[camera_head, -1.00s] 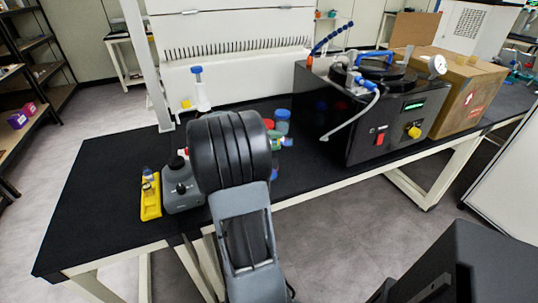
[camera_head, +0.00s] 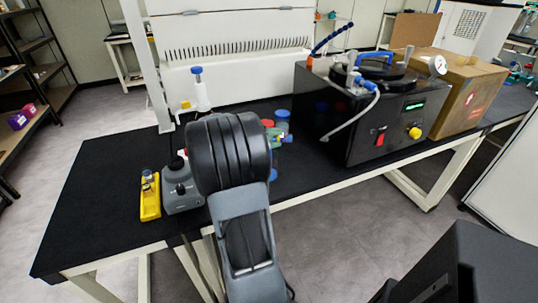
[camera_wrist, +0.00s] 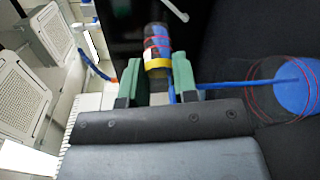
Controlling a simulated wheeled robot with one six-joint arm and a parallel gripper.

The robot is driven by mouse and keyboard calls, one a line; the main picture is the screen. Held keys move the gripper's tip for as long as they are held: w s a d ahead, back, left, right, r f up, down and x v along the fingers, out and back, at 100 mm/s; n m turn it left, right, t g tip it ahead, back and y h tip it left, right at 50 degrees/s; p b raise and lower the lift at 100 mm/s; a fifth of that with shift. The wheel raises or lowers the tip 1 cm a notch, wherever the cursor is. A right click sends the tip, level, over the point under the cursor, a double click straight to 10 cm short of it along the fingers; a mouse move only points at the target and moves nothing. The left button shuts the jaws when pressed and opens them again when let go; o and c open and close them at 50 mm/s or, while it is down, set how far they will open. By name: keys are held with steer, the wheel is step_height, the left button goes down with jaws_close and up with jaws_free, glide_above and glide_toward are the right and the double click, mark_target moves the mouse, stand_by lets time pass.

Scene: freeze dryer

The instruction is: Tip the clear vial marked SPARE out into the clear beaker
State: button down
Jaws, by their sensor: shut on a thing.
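In the wrist view my gripper (camera_wrist: 159,72) has its two green fingers closed around a small clear vial (camera_wrist: 157,52) with a yellow band, red lines and blue showing at its far end. I cannot read a SPARE mark on it. To the right is a larger see-through vessel (camera_wrist: 262,98) with red lines and a blue round part; I cannot tell whether it is the clear beaker. A thin blue strip runs between the fingers and that vessel.
A yellow rack (camera_head: 150,204) with small vials stands beside a grey device (camera_head: 181,190) at the bench's left. Blue-capped (camera_head: 283,114) and red-capped items cluster right of my arm. A black machine (camera_head: 368,128) and a cardboard box (camera_head: 462,98) stand further right. The bench's left end is clear.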

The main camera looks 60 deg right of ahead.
steer(key=shift+r, duration=0.15)
steer(key=shift+w+n+g+h+b, duration=0.1)
steer(key=shift+n+g+h+b, duration=0.25)
steer(key=shift+g+b, duration=0.3)
stand_by(0.4)
